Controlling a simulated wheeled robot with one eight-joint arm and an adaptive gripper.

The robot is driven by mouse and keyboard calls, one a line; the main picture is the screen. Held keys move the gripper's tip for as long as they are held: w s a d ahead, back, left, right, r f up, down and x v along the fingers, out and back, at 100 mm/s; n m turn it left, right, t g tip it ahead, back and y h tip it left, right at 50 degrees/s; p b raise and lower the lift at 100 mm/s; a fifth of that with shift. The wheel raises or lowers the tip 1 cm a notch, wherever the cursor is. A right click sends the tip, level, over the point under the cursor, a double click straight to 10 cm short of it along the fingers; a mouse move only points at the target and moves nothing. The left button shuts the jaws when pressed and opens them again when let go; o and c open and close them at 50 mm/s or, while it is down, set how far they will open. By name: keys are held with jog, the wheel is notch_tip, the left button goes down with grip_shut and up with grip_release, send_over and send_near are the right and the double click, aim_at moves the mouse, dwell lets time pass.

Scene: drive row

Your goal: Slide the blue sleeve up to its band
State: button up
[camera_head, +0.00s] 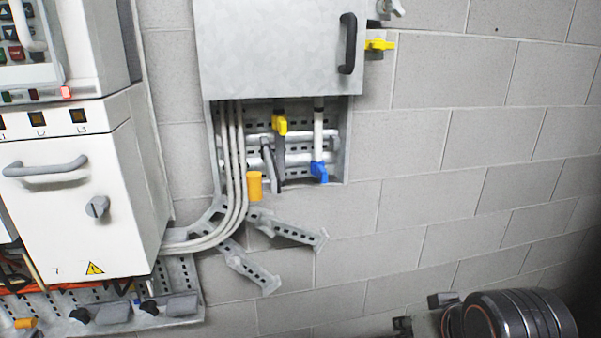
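A blue sleeve (319,172) sits on a white upright pipe (318,130), in the recess below the grey wall cabinet. It is near the lower end of the recess. My gripper (422,314) appears at the bottom right, partly cut off by the picture's edge. Its two dark fingertips look apart, with nothing seen between them. It is below and right of the sleeve, well away from it.
A yellow fitting (280,125) and an orange cylinder (255,186) are left of the sleeve. Curved grey conduits (240,175) and slotted brackets (287,232) stand nearby. The cabinet (275,50) overhangs above. The block wall (440,200) to the right is bare.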

jog(key=a, duration=0.1)
jog(key=n+t+y+b, duration=0.2)
jog(key=t+y, duration=0.3)
jog(key=t, duration=1)
send_near(325, 177)
jog(key=shift+h, duration=0.4)
jog(key=x, duration=1.1)
jog(key=shift+w+a, duration=0.2)
jog(key=shift+w, duration=0.05)
jog(key=shift+s+r, duration=0.1)
grip_shut()
